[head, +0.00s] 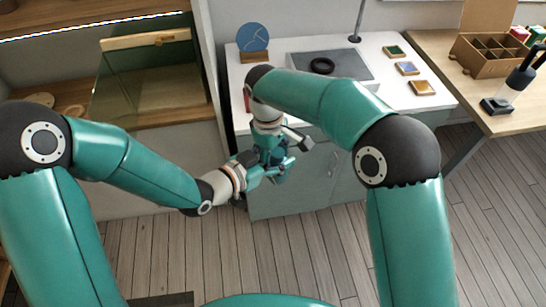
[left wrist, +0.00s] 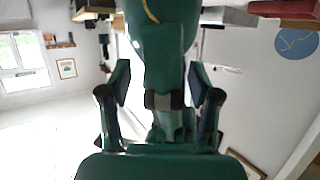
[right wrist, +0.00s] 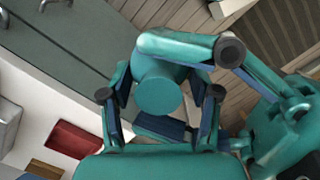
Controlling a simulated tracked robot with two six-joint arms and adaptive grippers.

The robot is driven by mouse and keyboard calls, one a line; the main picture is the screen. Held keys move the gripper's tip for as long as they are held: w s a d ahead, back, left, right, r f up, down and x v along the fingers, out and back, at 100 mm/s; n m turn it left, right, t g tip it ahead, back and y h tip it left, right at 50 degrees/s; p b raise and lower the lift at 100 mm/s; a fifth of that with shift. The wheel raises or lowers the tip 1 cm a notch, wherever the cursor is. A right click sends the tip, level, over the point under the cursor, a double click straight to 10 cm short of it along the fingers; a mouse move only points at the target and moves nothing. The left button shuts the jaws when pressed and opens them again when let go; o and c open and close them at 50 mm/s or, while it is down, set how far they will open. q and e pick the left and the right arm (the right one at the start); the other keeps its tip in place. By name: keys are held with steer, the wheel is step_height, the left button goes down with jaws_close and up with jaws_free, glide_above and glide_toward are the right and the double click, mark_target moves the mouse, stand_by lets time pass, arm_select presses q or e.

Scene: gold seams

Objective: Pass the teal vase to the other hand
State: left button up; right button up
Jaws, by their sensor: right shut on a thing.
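The teal vase (left wrist: 165,35) shows a thin gold seam in the left wrist view. In the right wrist view its round teal end (right wrist: 158,94) sits between the fingers of my right gripper (right wrist: 160,84), which is shut on it. My left gripper (left wrist: 159,80) is open, its fingers on either side of the vase's line with gaps visible beside the narrow part between them. In the head view my right gripper (head: 268,148) and left gripper (head: 270,170) meet in front of the cabinet, and the vase is largely hidden among the fingers.
A white counter (head: 440,101) behind the grippers holds a blue disc on a stand (head: 253,38), a grey mat with a black ring (head: 322,65) and small coloured tiles (head: 407,69). A wooden table with a divided box (head: 482,56) is at right. Open wooden floor lies below.

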arm_select(q)
steer(key=shift+a, duration=0.1)
steer(key=shift+s+a+r+n, duration=0.2)
steer(key=shift+s+a+n, duration=0.1)
steer(key=shift+a, duration=0.25)
steer(key=s+a+f+n+g+y, duration=0.2)
steer(key=s+a+f+n, duration=0.15)
steer(key=f, duration=0.45)
steer(key=s+a+f+n+g+y, duration=0.1)
steer(key=s+a+f+n, duration=0.1)
steer(key=a+f+n, duration=0.35)
steer(key=s+f+n+g+y, duration=0.1)
steer(key=s+f+g+y, duration=0.2)
steer(key=s+f+g, duration=0.4)
steer(key=s+f, duration=0.6)
steer(key=shift+s+f, duration=0.2)
steer(key=shift+s, duration=0.1)
